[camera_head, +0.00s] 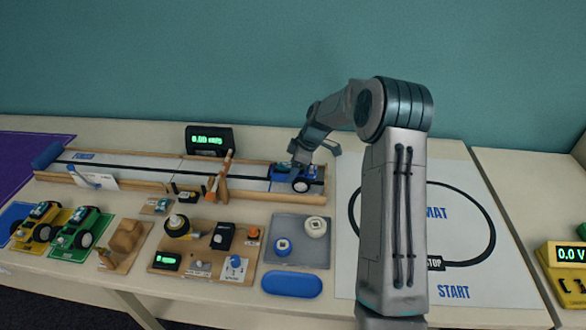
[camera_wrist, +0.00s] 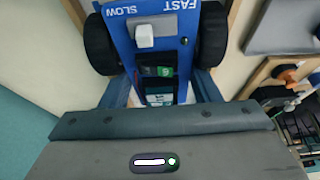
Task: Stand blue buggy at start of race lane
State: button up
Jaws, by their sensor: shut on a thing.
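The blue buggy (camera_head: 300,184) is at the right end of the race lane (camera_head: 235,178), between its wooden side rails. My gripper (camera_head: 303,160) is above it and shut on it. In the wrist view the buggy's blue deck (camera_wrist: 155,30) fills the upper middle, with black wheels on both sides, a white switch knob and the words SLOW and FAST. My fingers reach down by its body, and their tips are hidden. From the head view I cannot tell whether its wheels touch the lane.
A black speed display (camera_head: 210,139) stands behind the lane. A wooden gate (camera_head: 220,178) crosses mid-lane. In front are yellow and green buggies (camera_head: 80,228), a wooden parts board (camera_head: 205,250) and a grey tray (camera_head: 298,252). A white mat (camera_head: 470,268) lies at right.

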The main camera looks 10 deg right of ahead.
dwell(0.4)
jog(key=o, duration=0.9)
jog(key=v, duration=1.3)
jog(key=s+a+r+m+h, duration=0.25)
jog(key=s+r, duration=0.25)
jog(key=s, duration=0.3)
jog(key=s+r+m+p, duration=0.1)
jog(key=s+m, duration=0.3)
jog(key=s, duration=0.5)
jog(key=s+a+m+t+h+p, duration=0.1)
jog(key=s+m, duration=0.3)
jog(key=s, duration=0.5)
jog(key=s+a+r+m+p, duration=0.1)
jog(key=s+m, duration=0.3)
jog(key=s, duration=0.5)
jog(key=shift+a+r+h, duration=0.15)
jog(key=shift+r+h, duration=0.2)
jog(key=shift+r, duration=0.05)
